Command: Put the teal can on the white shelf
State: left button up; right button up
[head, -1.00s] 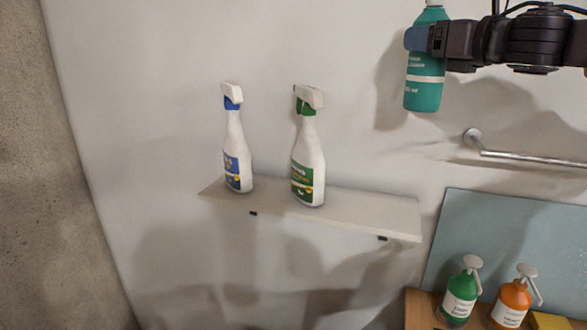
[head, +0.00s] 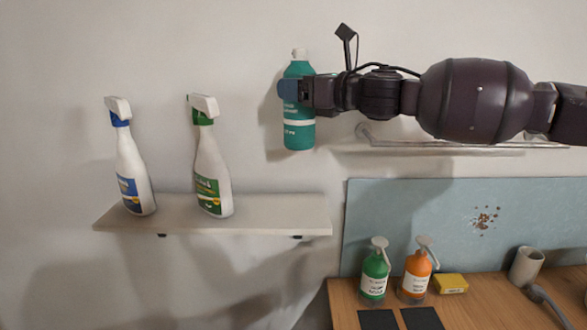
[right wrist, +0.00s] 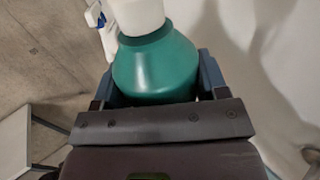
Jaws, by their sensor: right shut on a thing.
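The teal can (head: 299,132) is a teal bottle with a white cap, held upright in my right gripper (head: 296,90). The gripper is shut on it at its upper body. In the right wrist view the teal can (right wrist: 155,65) fills the space between the fingers. In the head view it hangs above the right part of the white shelf (head: 275,214), apart from it. The shelf carries a blue-labelled spray bottle (head: 133,172) and a green-labelled spray bottle (head: 209,172) on its left and middle parts. My left gripper is not in view.
The right part of the shelf is bare. A towel rail (head: 450,147) is on the wall behind my right arm. Below right, a wooden counter (head: 470,308) holds a green pump bottle (head: 375,276), an orange pump bottle (head: 416,276), a yellow box (head: 451,284) and a cup (head: 526,265).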

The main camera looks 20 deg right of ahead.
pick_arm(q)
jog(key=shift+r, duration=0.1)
pick_arm(e)
notch_tip(320, 180, down, 16)
dwell(0.8)
jog(key=shift+f, duration=0.2)
jog(key=o, duration=1.2)
pick_arm(q)
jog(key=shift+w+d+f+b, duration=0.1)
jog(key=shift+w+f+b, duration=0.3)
jog(key=shift+b, duration=0.4)
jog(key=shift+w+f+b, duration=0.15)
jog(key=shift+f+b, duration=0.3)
jog(key=shift+b, duration=0.35)
pick_arm(e)
jog(key=shift+v, duration=6.05)
